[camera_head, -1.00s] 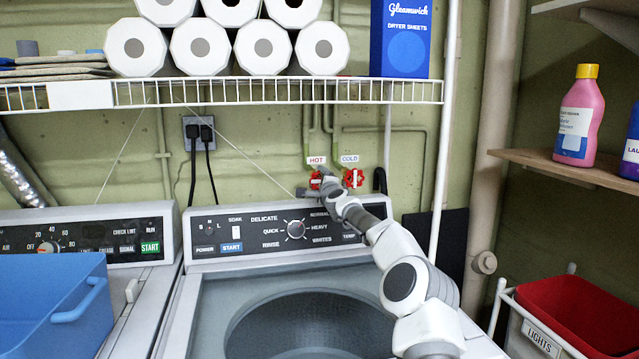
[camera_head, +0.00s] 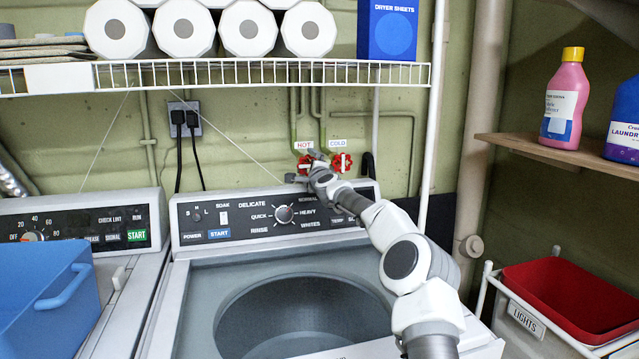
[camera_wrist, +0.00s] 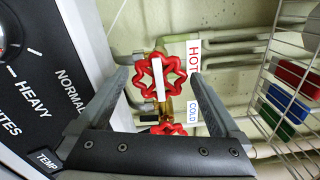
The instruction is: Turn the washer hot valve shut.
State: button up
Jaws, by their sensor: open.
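The hot valve is a red star-shaped handwheel (camera_wrist: 160,78) with a white bar across it, on a brass body beside the HOT label (camera_wrist: 194,55) in the wrist view. In the head view the hot valve (camera_head: 304,165) is partly hidden behind my gripper (camera_head: 305,165). In the wrist view my gripper (camera_wrist: 160,83) is open, with one finger on each side of the hot wheel. I cannot tell whether either finger touches it. The cold valve (camera_head: 341,162) is a similar red wheel to the right, under the COLD label; it also shows below the hot one in the wrist view (camera_wrist: 168,129).
The washer (camera_head: 285,213) with its control panel and open tub lies below my arm. A wire shelf (camera_head: 250,73) with paper rolls and a blue dryer-sheets box (camera_head: 388,30) hangs above the valves. A black hose (camera_head: 368,165) and white upright post (camera_head: 433,120) stand right of them.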

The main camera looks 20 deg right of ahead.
jog(key=s+b, duration=0.4)
jog(key=s, duration=1.2)
jog(key=shift+a+b, duration=0.35)
